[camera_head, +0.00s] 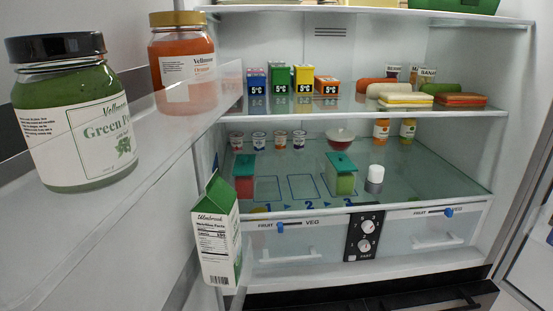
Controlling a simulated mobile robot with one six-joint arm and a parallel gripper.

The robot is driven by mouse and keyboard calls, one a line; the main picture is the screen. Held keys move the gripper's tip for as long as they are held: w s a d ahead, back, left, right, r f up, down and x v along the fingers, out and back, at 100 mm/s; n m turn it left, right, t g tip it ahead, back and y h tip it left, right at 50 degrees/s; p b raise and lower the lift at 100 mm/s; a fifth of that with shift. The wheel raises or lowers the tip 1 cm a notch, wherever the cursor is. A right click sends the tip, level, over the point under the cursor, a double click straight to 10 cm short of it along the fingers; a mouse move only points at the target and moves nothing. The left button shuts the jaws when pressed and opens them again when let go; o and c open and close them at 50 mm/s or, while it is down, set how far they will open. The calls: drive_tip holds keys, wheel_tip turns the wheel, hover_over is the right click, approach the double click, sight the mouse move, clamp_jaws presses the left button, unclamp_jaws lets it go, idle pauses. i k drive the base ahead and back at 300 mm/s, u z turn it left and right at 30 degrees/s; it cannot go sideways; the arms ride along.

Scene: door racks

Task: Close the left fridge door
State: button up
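The left fridge door (95,215) stands open along the left side of the view. Its rack runs from the near left toward the hinge side of the fridge. A green jar with a black lid (75,115) and an orange jar with a gold lid (183,62) stand on this rack. A green and white carton (217,232) stands lower down by the same door, slightly tilted in the picture. My gripper is not in view. The door's outer face and any handle are hidden.
The fridge interior (325,150) is open, with glass shelves holding food boxes, cups and containers. Two drawers (290,240) flank a dial panel (364,237) at the bottom. Another door (527,240) shows partly at the right edge. A dark drawer front (440,300) lies below.

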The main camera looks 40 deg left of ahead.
sight(130, 244)
drive_tip(key=z, duration=0.1)
drive_tip(key=k, duration=2.5)
drive_tip(key=u, duration=1.15)
drive_tip(key=i, duration=1)
drive_tip(key=u, duration=0.1)
